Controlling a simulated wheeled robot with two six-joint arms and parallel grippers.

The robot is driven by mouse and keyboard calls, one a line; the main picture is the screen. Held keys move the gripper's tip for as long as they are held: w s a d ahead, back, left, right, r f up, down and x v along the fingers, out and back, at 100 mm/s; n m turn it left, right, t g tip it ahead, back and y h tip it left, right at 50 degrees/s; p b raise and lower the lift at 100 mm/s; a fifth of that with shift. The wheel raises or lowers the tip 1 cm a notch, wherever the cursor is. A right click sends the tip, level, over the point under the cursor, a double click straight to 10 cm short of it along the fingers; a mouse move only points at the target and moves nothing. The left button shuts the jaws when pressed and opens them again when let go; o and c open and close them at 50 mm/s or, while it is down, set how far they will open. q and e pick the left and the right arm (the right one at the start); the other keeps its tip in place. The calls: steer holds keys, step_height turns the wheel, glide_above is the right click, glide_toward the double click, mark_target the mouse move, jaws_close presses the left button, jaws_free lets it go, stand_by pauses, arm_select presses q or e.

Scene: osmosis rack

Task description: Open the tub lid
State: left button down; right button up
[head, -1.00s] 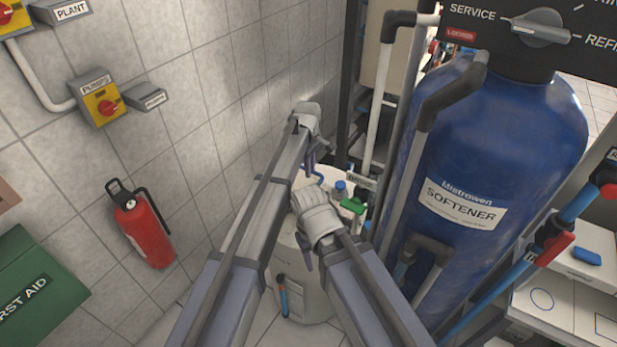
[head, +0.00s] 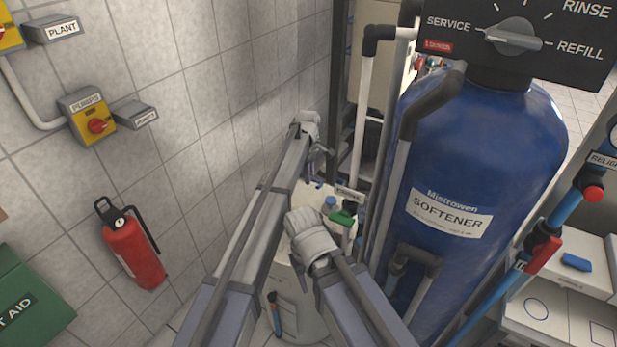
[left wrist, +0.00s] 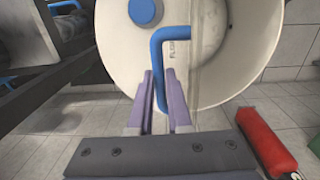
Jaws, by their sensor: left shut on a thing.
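The white round tub (head: 306,303) stands on the floor behind my arms in the head view. In the left wrist view its pale round top (left wrist: 225,45) fills the upper middle, with a seam across it, a blue round cap (left wrist: 145,11) and a bent blue handle (left wrist: 170,33). My left gripper (left wrist: 158,82) is shut on the lower end of the blue handle. It also shows in the head view (head: 317,165) above the tub's far side. I cannot tell whether the lid is raised. My right wrist hangs in front of the tub; its fingers are mostly hidden.
The blue softener tank (head: 480,160) and its grey pipes stand close to the tub's right. A tiled wall is on the left, with a red extinguisher (head: 135,253).

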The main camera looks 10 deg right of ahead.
arm_select(q)
steer(key=shift+w+d+f, duration=0.1)
steer(key=shift+w+d, duration=0.35)
steer(key=shift+d, duration=0.05)
steer(key=c, duration=0.8)
jaws_free()
steer(key=shift+d, duration=0.1)
steer(key=shift+c, duration=0.2)
steer(key=shift+f, duration=0.1)
steer(key=r+p, duration=0.8)
steer(key=shift+s+a, duration=0.2)
steer(key=shift+a, duration=0.15)
steer(key=shift+w, duration=0.1)
